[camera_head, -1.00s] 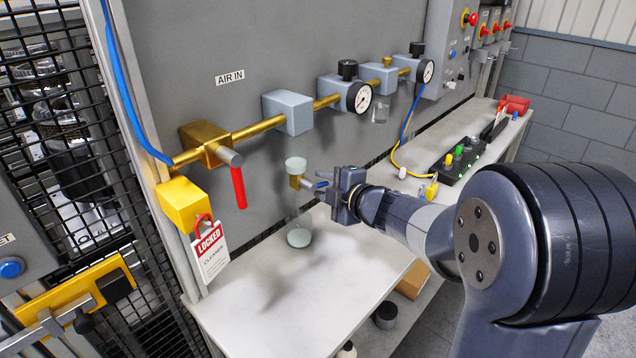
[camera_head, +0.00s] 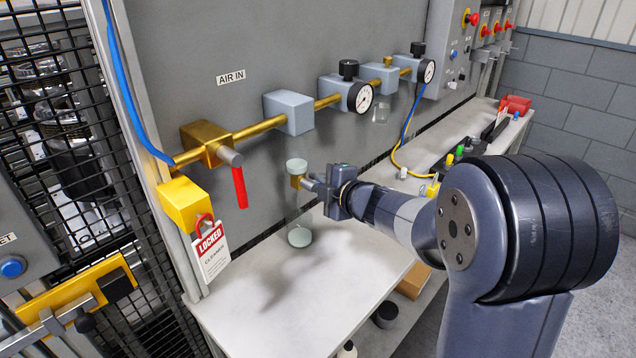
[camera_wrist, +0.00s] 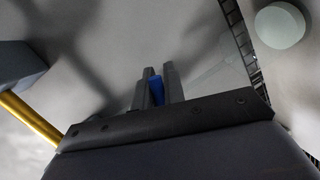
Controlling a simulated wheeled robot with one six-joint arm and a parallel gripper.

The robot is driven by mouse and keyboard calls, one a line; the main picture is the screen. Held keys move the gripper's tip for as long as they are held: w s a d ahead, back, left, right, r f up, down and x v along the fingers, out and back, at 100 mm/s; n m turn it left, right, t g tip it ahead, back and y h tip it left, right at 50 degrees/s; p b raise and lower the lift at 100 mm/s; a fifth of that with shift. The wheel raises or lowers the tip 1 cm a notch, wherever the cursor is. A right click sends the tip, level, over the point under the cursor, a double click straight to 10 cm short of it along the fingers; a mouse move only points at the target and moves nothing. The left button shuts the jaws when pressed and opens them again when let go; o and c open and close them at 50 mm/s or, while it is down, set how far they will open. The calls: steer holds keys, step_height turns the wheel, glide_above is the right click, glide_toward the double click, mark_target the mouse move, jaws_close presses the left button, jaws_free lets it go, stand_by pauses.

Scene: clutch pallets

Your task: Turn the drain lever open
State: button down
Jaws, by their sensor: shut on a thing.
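The blue drain lever (camera_wrist: 156,91) shows between the two fingers of my gripper (camera_wrist: 158,75) in the wrist view. My gripper is shut on it. In the head view my gripper (camera_head: 312,186) reaches in from the right, beside the small brass drain fitting (camera_head: 295,182) under the grey-green cap (camera_head: 296,166). The fingers hide most of the lever there, so its exact angle cannot be told. Below the fitting is a clear bowl with a pale round bottom (camera_head: 300,237), also seen at the upper right in the wrist view (camera_wrist: 280,25).
A brass pipe (camera_head: 258,128) with grey blocks and a pressure gauge (camera_head: 360,97) runs along the panel above my gripper. A red handle (camera_head: 240,188) and a yellow lockout box (camera_head: 184,204) with a tag (camera_head: 211,252) stand left. The bench front (camera_head: 280,310) is clear.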

steer(key=shift+f+b, duration=0.1)
steer(key=shift+b, duration=0.5)
steer(key=r+n+t+b, duration=0.1)
steer(key=n+b, duration=0.2)
steer(key=b, duration=0.1)
steer(key=shift+w+d+r, duration=0.1)
steer(key=shift+r, duration=0.05)
steer(key=c, duration=1.5)
jaws_free()
